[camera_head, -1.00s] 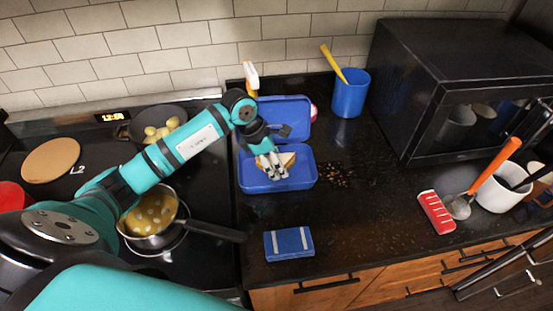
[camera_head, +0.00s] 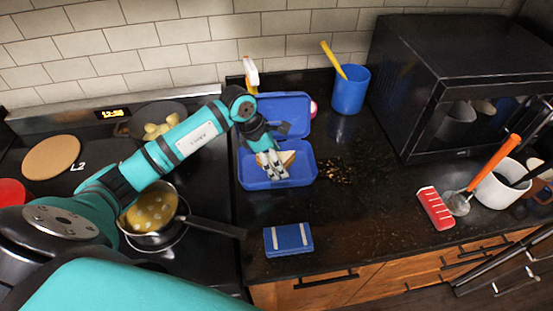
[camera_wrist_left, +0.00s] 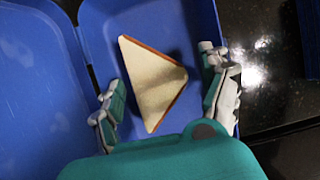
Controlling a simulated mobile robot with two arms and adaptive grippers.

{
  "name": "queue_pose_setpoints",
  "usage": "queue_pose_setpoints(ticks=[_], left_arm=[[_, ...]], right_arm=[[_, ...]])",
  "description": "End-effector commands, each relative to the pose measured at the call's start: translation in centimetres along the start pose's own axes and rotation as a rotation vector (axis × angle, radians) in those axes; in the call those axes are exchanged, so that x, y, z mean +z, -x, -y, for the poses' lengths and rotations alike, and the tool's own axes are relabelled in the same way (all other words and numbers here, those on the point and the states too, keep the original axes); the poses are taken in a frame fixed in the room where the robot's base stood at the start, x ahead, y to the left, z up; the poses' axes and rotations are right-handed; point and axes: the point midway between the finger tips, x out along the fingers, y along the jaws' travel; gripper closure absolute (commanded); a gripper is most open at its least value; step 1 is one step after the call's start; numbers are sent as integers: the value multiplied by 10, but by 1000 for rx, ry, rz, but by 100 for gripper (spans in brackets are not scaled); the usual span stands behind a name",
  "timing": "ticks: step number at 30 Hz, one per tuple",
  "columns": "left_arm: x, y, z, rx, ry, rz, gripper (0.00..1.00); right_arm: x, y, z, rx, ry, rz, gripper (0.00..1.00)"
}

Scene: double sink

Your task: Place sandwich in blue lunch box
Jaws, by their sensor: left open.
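The blue lunch box (camera_head: 302,178) stands open on the dark counter, its lid tipped back toward the wall. The sandwich (camera_head: 289,157) is a white triangle with a brown crust and lies inside the box's tray. In the left wrist view the sandwich (camera_wrist_left: 152,85) lies flat on the blue floor of the lunch box (camera_wrist_left: 195,18). My left gripper (camera_head: 275,175) is over the tray and points down. Its fingers (camera_wrist_left: 168,100) are spread on either side of the sandwich, with gaps showing, so it is open. My right gripper is not in view.
A smaller blue box (camera_head: 288,240) sits near the counter's front edge. A blue cup (camera_head: 349,92) and a spray bottle (camera_head: 251,74) stand behind. A pan (camera_head: 151,213) is on the stove at left. A red brush (camera_head: 435,208) and microwave (camera_head: 440,75) are at right.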

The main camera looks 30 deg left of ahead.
Motion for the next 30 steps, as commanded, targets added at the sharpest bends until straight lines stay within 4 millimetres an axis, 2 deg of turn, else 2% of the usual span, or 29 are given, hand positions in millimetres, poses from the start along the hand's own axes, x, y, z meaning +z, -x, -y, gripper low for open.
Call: queue_pose_setpoints(ticks=[9, 15, 21, 30], left_arm=[[-1, 65, -3, 10, -2, 1, 22], [0, 99, -1, 6, -2, 1, 22], [0, 114, -1, 4, -1, 0, 22], [0, 115, 0, 3, -1, 0, 22]], right_arm=[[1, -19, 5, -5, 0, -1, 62], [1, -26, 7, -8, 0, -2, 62], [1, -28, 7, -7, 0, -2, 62], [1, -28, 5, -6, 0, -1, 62]])
